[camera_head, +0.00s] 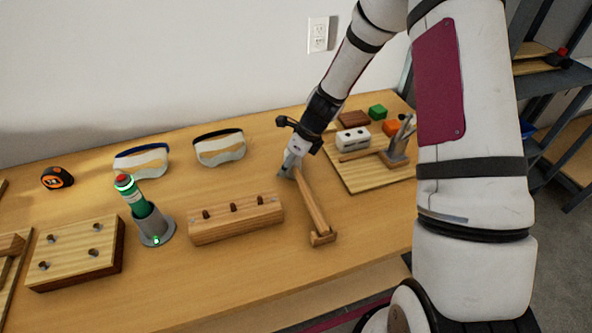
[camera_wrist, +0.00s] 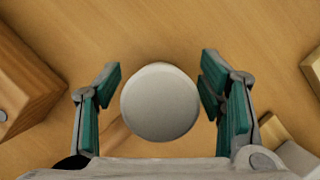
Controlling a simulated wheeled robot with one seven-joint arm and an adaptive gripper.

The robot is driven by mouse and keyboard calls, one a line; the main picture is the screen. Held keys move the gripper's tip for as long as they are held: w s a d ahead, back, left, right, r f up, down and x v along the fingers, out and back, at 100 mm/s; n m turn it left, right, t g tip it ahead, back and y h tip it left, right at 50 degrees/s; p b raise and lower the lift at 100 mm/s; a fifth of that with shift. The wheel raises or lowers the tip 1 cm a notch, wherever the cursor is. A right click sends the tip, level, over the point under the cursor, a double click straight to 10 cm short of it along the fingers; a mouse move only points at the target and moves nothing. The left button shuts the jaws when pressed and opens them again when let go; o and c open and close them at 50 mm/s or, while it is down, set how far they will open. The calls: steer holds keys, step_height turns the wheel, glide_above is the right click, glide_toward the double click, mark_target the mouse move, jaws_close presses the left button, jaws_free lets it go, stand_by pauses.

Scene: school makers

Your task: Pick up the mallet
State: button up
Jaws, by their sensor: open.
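The mallet (camera_head: 312,205) lies on the wooden table, its long wooden handle slanting towards the front edge and ending in a wider wooden piece. My gripper (camera_head: 290,168) is over its far end and hides part of it. In the wrist view, a round pale grey face (camera_wrist: 160,102), seemingly the mallet's head, sits between the two teal-padded fingers of my gripper (camera_wrist: 160,90). Part of the wooden handle (camera_wrist: 112,134) shows below left of it. The fingers stand open on either side of the round face, with narrow gaps.
A peg block (camera_head: 238,217) stands just left of the mallet. A board (camera_head: 372,177) with blocks and another tool lies right. Goggles (camera_head: 219,147), a green bottle in a holder (camera_head: 155,230), a block with holes (camera_head: 75,252) and a tape measure (camera_head: 57,178) are further left.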

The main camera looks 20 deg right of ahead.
steer(key=shift+w+a+f, duration=0.1)
steer(key=shift+w+f, duration=0.05)
steer(key=shift+f, duration=0.35)
jaws_close()
steer(key=shift+r, duration=0.15)
